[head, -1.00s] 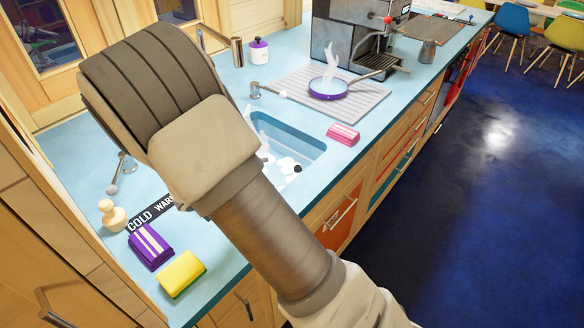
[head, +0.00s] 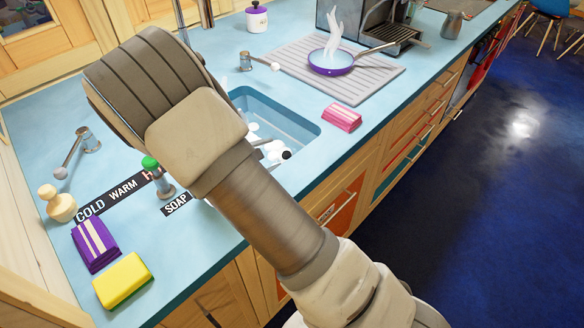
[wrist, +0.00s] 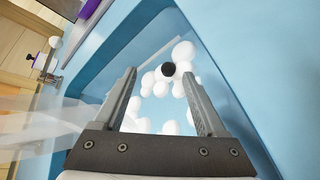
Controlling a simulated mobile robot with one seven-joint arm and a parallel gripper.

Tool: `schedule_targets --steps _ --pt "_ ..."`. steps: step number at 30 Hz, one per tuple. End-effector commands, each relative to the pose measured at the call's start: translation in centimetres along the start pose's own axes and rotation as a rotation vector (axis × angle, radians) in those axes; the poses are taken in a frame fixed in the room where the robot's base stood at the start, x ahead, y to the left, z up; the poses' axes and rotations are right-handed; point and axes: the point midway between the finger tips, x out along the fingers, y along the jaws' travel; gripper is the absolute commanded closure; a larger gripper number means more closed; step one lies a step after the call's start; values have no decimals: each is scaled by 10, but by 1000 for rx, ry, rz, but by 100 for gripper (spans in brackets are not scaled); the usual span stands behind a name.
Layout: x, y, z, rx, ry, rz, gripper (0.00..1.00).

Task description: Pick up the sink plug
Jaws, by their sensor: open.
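The sink plug (wrist: 169,69) looks like a small black disc among white foam balls in the blue sink basin (wrist: 110,62). In the head view a black spot, likely the plug (head: 286,155), shows at the basin's near right, beside white foam. My gripper (wrist: 158,74) is open and points down into the basin. In the wrist view the plug appears beyond the fingertips, between them and nearer the right one, with nothing held. In the head view my forearm and wrist cover the left part of the basin, and the fingers are mostly hidden.
The basin walls stand close around my gripper. A tap (head: 259,63) and a drying rack (head: 375,84) with a purple pan (head: 340,63) stand behind. A yellow sponge (head: 123,279) lies front left.

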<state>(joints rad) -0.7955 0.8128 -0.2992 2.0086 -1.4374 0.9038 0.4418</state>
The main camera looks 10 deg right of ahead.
Motion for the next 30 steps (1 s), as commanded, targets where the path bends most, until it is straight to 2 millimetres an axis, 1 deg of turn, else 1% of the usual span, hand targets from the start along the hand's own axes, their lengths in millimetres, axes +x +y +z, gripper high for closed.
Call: schedule_targets --steps 1,6,10,15,20,27,30 --pt "6 -10 -9 0 0 0 26" --pt "12 -18 -16 1 0 0 26" --pt "16 -19 -17 1 -1 0 26" --pt "32 -19 -17 1 -2 -1 26" --pt "45 -19 -18 0 -2 -1 26" --pt "80 -20 -22 1 -2 -2 26" --pt "87 -19 -22 1 -1 0 26"
